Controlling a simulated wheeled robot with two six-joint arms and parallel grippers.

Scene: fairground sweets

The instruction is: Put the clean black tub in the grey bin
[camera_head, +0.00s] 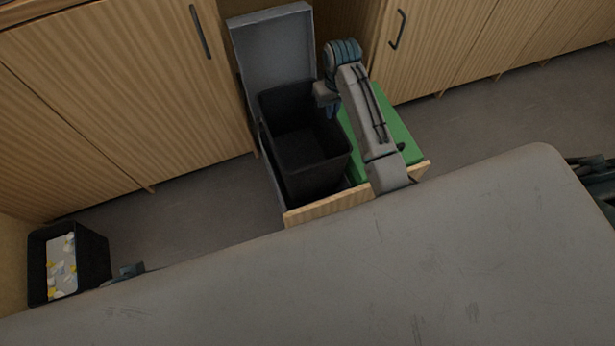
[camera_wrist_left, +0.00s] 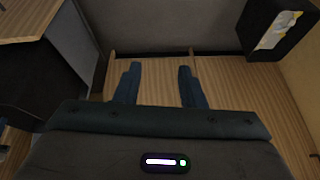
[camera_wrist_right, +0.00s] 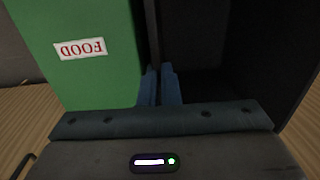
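The clean black tub (camera_head: 305,150) is empty and sits slightly tilted within the opening of the grey bin in the pulled-out drawer. The grey bin's raised lid (camera_head: 272,50) stands behind it. My right gripper (camera_head: 328,108) is at the tub's right rim. In the right wrist view its fingers (camera_wrist_right: 160,86) are nearly together on the tub's dark wall (camera_wrist_right: 152,35). How deep the tub rests is hidden. My left gripper (camera_head: 128,271) is low at left, mostly behind the grey surface. In the left wrist view its fingers (camera_wrist_left: 158,85) are apart and empty.
A green bin (camera_wrist_right: 85,70) labelled FOOD stands beside the grey bin in the drawer (camera_head: 330,205). Another black tub (camera_head: 95,262), with white and yellow scraps, stands at far left. A grey surface (camera_head: 300,290) fills the foreground. Wooden cabinets (camera_head: 120,90) line the back.

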